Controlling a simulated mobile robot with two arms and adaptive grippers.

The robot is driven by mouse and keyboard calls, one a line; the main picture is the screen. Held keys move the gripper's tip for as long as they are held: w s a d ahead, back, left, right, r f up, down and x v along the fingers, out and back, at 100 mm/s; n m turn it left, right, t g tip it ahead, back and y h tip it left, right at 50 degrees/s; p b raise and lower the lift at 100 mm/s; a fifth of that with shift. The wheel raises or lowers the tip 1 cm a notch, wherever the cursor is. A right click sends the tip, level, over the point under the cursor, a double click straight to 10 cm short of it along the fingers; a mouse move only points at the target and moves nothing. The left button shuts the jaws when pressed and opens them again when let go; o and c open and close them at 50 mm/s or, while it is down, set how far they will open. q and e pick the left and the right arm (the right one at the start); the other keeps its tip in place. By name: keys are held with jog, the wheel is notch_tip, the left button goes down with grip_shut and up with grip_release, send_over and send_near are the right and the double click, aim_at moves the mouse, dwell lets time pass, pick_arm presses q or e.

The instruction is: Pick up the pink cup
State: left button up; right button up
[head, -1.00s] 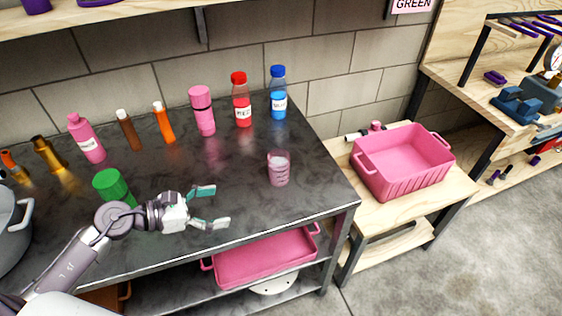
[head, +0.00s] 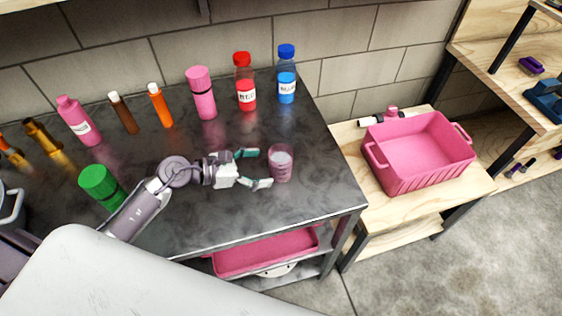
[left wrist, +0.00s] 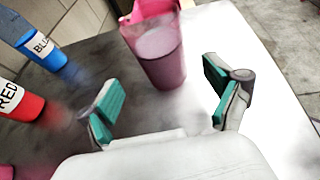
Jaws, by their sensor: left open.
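The pink cup (head: 281,163) is see-through, with pale pinkish contents, and stands upright on the dark table near its right end. It also shows in the left wrist view (left wrist: 158,50), just beyond the fingertips and between their lines. My left gripper (head: 258,168) is open, with teal pads, just left of the cup in the head view. In the left wrist view the fingers (left wrist: 165,95) are spread and nothing is between them. My right gripper is in neither view.
A pink bin (head: 418,150) sits on the lower wooden stand at right. The table around the cup is clear.

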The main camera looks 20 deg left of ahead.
aim_at(270, 166)
pick_arm(q)
jog(key=shift+w+d+f, duration=0.1)
jog(key=shift+w+d, duration=0.1)
jog(key=shift+d, duration=0.05)
jog(key=shift+w+d+p, duration=0.45)
jog(key=shift+d+p, duration=0.1)
jog(key=shift+d, duration=0.15)
jog(key=x, duration=0.3)
jog(key=shift+d+p, duration=0.2)
jog(key=shift+p, duration=0.15)
jog(key=shift+w+d+f, duration=0.1)
jog(key=shift+f, duration=0.1)
jog(key=shift+c, duration=0.9)
jog(key=c, duration=1.1)
jog(key=shift+c, duration=0.5)
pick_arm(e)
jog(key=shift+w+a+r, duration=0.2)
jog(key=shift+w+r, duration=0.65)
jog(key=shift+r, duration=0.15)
